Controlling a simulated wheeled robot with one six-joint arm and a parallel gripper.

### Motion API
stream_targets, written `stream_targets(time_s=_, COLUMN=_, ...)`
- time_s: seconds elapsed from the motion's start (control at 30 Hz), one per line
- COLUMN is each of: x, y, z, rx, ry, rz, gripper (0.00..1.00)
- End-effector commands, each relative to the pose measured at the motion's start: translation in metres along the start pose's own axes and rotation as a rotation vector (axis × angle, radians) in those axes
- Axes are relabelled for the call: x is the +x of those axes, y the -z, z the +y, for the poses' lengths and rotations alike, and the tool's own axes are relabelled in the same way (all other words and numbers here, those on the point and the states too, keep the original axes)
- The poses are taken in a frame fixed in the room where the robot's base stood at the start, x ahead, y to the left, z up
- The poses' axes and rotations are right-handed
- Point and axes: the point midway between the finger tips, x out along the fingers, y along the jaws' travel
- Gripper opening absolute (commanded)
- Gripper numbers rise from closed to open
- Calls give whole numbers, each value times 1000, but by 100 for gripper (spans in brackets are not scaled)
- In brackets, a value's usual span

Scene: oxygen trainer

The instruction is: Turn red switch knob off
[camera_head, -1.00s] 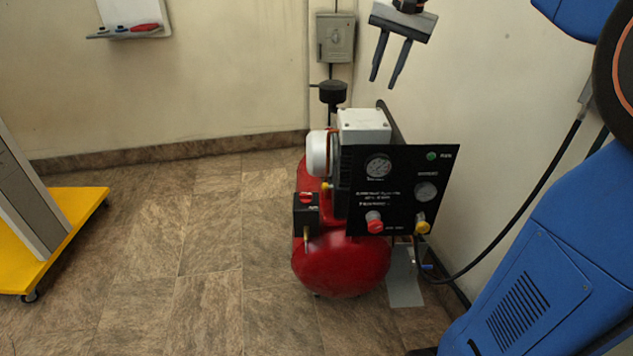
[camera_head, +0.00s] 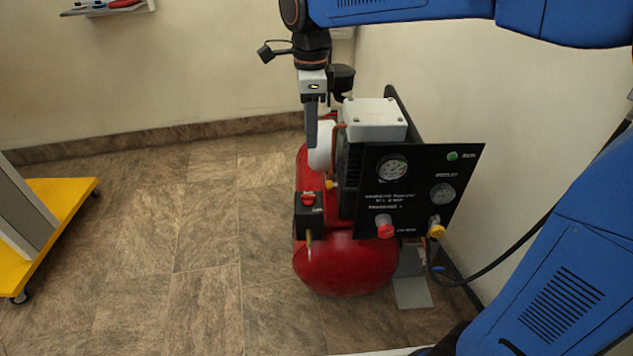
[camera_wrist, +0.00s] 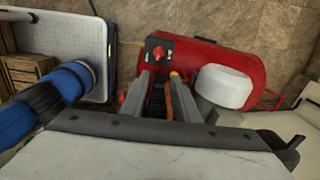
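A red switch knob (camera_head: 308,199) sits on top of a small black box (camera_head: 309,224) at the left side of the red compressor tank (camera_head: 346,268). The knob (camera_wrist: 158,52) also shows in the wrist view, just beyond my fingertips. My gripper (camera_head: 311,143) points down above and behind the black box, apart from the knob. In the wrist view my gripper's (camera_wrist: 161,77) two fingers are spread with nothing held between them. A second red knob (camera_head: 385,229) is on the black gauge panel (camera_head: 420,180), beside a yellow knob (camera_head: 436,229).
The white cylinder (camera_head: 321,147) and the motor's grey box (camera_head: 375,120) stand close to the right of my gripper. A yellow wheeled base (camera_head: 70,215) is at the far left. The floor (camera_head: 205,250) left of the tank is clear.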

Motion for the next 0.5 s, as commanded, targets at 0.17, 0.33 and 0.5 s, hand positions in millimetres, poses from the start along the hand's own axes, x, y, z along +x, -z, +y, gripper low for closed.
stream_targets(time_s=0.17, x=9, y=-14, z=10, rx=50, ry=-7, rz=13, gripper=28)
stream_targets(time_s=0.33, x=21, y=-15, z=11, rx=58, ry=-7, rz=13, gripper=28)
stream_targets(time_s=0.5, x=47, y=-14, z=11, rx=57, ry=-9, rz=14, gripper=28)
